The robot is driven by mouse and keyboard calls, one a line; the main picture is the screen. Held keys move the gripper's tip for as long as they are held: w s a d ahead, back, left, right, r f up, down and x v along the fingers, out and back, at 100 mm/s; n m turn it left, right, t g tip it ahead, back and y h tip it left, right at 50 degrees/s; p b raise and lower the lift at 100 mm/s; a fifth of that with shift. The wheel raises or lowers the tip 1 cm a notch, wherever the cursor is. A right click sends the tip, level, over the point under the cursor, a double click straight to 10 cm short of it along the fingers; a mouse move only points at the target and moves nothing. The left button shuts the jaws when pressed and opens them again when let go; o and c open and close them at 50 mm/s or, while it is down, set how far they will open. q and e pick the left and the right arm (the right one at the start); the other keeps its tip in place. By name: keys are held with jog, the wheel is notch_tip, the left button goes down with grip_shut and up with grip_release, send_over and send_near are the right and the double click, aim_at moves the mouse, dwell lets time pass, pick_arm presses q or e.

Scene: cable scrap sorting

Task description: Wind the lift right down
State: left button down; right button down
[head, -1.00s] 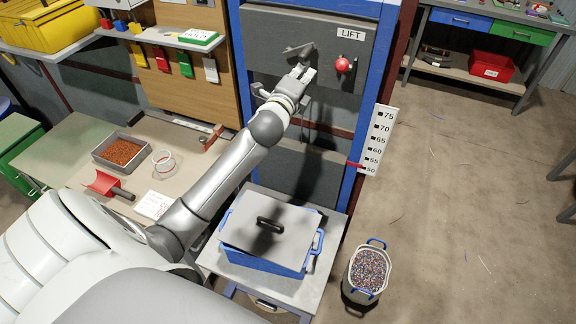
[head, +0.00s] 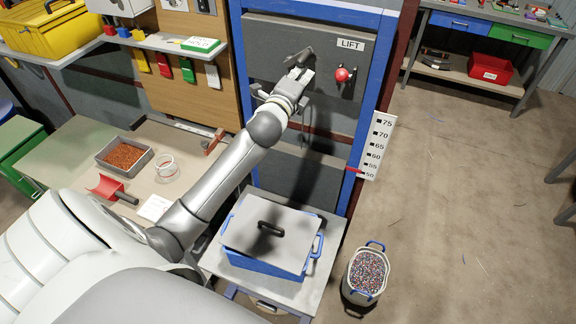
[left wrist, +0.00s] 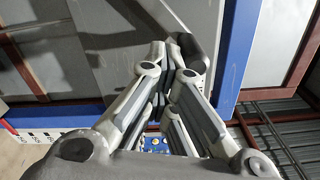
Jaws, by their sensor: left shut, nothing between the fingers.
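The lift panel (head: 268,38) is a dark board in a blue frame, with a LIFT label (head: 351,44). A red knob (head: 341,75) sticks out of it. A bent grey metal piece (head: 299,53) is left of the knob. My left gripper (head: 298,72) is shut and empty just below that piece; I cannot tell whether they touch. The left wrist view shows its fingers (left wrist: 177,65) together beside a dark bar. The white height scale (head: 377,145) has a red pointer (head: 354,170) close to the 50 mark. My right gripper is out of view.
A blue tote with a grey lid (head: 290,221) stands on a grey stand below the panel. A bin of mixed granules (head: 367,272) is on the floor to its right.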

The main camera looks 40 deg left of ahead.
pick_arm(q)
jog(key=shift+a+r+p, duration=0.25)
jog(key=shift+r+p, duration=0.3)
jog(key=shift+r, duration=0.75)
jog(key=s+r+p, duration=0.1)
jog(key=s+p, duration=0.2)
jog(key=s, duration=0.5)
jog(key=shift+s+d+r, duration=0.15)
jog(key=shift+d+r, duration=0.2)
jog(key=shift+r, duration=0.05)
dwell(0.5)
dwell(0.3)
